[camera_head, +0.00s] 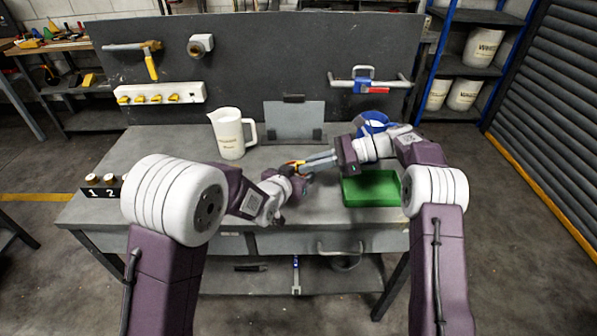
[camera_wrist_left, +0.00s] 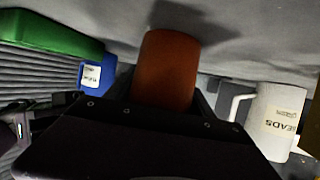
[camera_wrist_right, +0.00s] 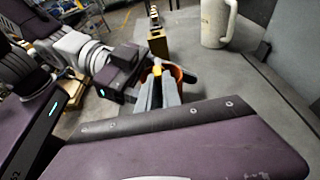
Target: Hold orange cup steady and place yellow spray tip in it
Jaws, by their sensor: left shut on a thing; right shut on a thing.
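The orange cup (camera_wrist_left: 166,72) stands between the fingers of my left gripper (camera_head: 298,176), which is shut on it; it also shows partly behind the other gripper in the right wrist view (camera_wrist_right: 189,77). My right gripper (camera_head: 308,163) is shut on the yellow spray tip (camera_wrist_right: 157,70). In the right wrist view the tip is at the fingertips, at the cup's mouth. Whether it is inside the rim or just above it, I cannot tell. In the head view both fingertips meet over the middle of the bench, and the cup is mostly hidden.
A white pitcher (camera_head: 230,134) stands behind on the bench (camera_head: 170,145). A green tray (camera_head: 371,189) lies to the right, with a blue roll-like thing (camera_head: 371,122) behind it. A numbered black holder (camera_head: 103,190) with nozzles stands at the left edge. A grey panel (camera_head: 294,120) stands at the back.

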